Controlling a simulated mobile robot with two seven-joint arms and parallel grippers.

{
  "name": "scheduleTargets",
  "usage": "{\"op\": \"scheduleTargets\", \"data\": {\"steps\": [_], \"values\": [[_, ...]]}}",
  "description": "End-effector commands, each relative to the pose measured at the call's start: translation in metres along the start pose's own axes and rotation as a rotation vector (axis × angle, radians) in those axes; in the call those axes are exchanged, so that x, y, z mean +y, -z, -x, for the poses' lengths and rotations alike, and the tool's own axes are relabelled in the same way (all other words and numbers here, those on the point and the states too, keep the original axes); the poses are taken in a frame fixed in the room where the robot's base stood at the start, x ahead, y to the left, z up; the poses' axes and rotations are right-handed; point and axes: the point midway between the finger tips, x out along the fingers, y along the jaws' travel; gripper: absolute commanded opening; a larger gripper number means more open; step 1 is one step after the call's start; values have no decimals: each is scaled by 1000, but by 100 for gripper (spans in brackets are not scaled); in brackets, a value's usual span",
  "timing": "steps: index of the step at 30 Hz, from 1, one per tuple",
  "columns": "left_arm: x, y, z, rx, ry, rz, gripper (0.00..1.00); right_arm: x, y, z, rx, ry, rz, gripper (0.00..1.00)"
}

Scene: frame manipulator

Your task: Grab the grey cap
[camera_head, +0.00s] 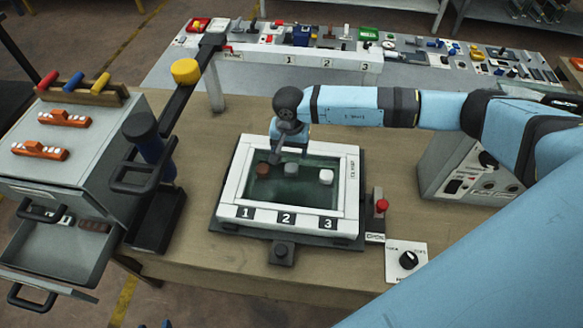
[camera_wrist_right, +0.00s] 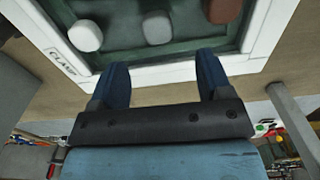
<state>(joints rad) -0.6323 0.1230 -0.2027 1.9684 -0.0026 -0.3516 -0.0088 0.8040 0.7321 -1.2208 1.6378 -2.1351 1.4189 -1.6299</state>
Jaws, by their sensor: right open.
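The grey cap (camera_head: 291,170) is the middle one of three caps in a white-framed tray (camera_head: 229,196) with a dark green floor. A reddish-brown cap (camera_head: 263,170) is to its left and a white cap (camera_head: 325,176) to its right. My right gripper (camera_head: 289,152) is open and empty, just beyond the caps at the tray's far side. In the right wrist view the fingers (camera_wrist_right: 163,64) are spread apart over the tray's edge, with the grey cap (camera_wrist_right: 157,28) ahead between their lines, not touched. My left gripper is not in view.
A red-topped button (camera_head: 381,206) and a knob box (camera_head: 407,259) stand right of the tray. A numbered white rail (camera_head: 312,62) runs behind it. At left are a lever with a yellow knob (camera_head: 186,71) and a grey drawer cabinet (camera_head: 60,175).

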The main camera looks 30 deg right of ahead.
Motion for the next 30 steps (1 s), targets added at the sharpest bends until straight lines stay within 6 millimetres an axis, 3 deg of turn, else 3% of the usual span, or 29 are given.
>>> {"op": "scheduleTargets", "data": {"steps": [1,3,11,19,27,30], "values": [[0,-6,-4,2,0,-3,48,0,0,-13,-1,0,-1,72],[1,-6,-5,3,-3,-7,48,0,0,-20,-1,2,0,72],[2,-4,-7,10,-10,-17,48,1,-1,-33,-2,1,-1,72],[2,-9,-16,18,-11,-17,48,4,-2,-74,-2,2,-2,72],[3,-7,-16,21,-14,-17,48,4,-2,-76,0,3,-1,72],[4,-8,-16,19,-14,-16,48,4,-2,-76,0,3,-1,51]]}}
